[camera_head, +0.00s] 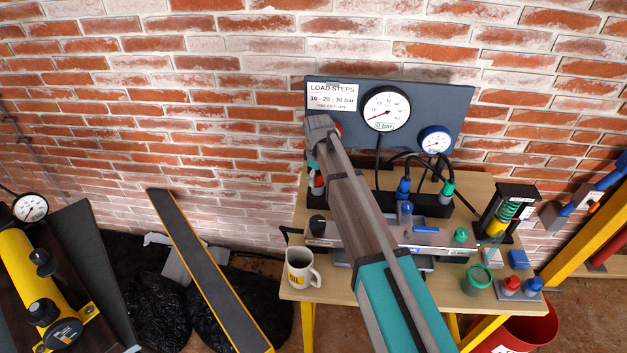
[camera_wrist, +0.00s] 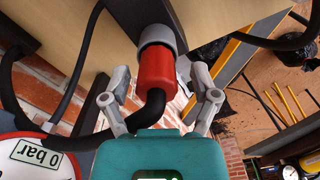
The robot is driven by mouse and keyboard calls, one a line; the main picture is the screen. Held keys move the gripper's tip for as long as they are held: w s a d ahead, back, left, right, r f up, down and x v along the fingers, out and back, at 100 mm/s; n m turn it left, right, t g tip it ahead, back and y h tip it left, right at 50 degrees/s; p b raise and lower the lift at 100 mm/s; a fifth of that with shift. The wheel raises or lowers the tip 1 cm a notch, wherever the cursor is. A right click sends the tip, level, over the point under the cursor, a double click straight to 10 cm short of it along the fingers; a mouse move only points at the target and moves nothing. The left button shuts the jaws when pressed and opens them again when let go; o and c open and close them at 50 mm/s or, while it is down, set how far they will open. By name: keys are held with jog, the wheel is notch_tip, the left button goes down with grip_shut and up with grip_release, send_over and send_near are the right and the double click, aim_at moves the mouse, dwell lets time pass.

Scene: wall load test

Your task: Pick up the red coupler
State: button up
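The red coupler (camera_wrist: 155,74) is in the middle of the wrist view, with a grey collar at its far end and a black hose at its near end. My gripper (camera_wrist: 161,80) is open, with one grey finger on each side of the coupler. A gap shows between each finger and the coupler. In the head view, a small red part (camera_head: 318,180) shows below my teal gripper body, at the left end of the black holder block. My arm hides much of this spot, and the fingers are hard to make out there.
Blue (camera_head: 403,188) and green (camera_head: 447,190) couplers with black hoses stand on the holder block (camera_head: 430,206). A gauge panel (camera_head: 455,105) is behind. A white mug (camera_head: 300,268) stands at the table's front left. Black hoses (camera_wrist: 68,95) run near my gripper.

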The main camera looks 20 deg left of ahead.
grip_shut()
jog(key=shift+r, duration=0.2)
notch_tip(320, 180, up, 2)
jog(key=p, duration=0.2)
jog(key=shift+r+p, duration=0.1)
jog(key=shift+p, duration=0.25)
jog(key=s+d+r+p, duration=0.7)
jog(key=s+r+p, duration=0.3)
jog(key=s, duration=0.2)
jog(key=shift+r, duration=0.2)
jog(key=shift+s, duration=0.1)
dwell(0.3)
